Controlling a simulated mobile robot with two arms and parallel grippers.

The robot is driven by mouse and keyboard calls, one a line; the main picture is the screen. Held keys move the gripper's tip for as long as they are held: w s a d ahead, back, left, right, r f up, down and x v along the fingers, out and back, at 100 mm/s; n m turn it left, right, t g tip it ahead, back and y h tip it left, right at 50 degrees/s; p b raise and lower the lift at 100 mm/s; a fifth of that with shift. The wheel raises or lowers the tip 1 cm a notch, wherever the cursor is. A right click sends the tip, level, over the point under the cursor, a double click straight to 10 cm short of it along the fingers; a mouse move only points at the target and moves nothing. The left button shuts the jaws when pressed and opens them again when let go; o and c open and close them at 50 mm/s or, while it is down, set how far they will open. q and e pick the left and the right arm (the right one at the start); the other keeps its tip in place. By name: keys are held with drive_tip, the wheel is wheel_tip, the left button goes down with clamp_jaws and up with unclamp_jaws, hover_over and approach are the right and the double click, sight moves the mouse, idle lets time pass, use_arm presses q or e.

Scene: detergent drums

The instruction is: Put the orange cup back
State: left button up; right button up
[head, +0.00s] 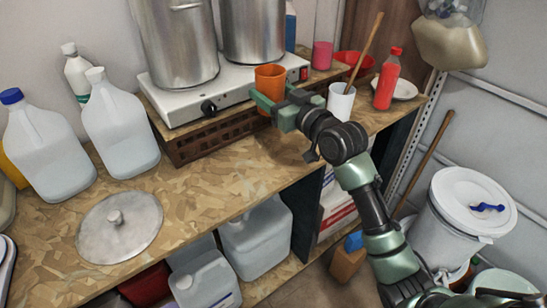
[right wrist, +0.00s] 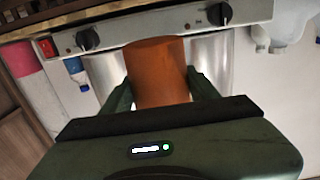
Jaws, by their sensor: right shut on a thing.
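The orange cup (head: 270,80) is upright in the head view, in front of the hot plate (head: 215,98) and its pots. My right gripper (head: 268,106) is shut on the orange cup, with its fingers on the cup's sides. The right wrist view also shows the orange cup (right wrist: 157,72) between the two green fingers of my right gripper (right wrist: 160,92). Whether the cup's base touches anything is hidden behind the gripper. My left gripper is not in view.
A white mug (head: 341,102) with a wooden stick and a red bottle (head: 388,78) stand right of the gripper. White jugs (head: 118,125) stand at the left. A metal lid (head: 118,222) lies on the counter (head: 205,200), whose middle is clear. A white drum (head: 455,220) stands at the right.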

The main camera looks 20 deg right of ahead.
sight(270, 75)
drive_tip(key=r, duration=0.1)
drive_tip(key=w+d+r, duration=0.1)
drive_tip(key=shift+w+r, duration=0.3)
drive_tip(key=shift+r, duration=0.1)
drive_tip(key=shift+w+d, duration=0.1)
wheel_tip(270, 75, down, 15)
drive_tip(key=shift+r, duration=0.1)
drive_tip(key=shift+f+b, duration=0.4)
drive_tip(key=shift+f, duration=1.95)
drive_tip(key=o, duration=1.4)
drive_tip(key=b+v, duration=0.1)
drive_tip(key=v, duration=1.1)
drive_tip(key=shift+d, duration=0.1)
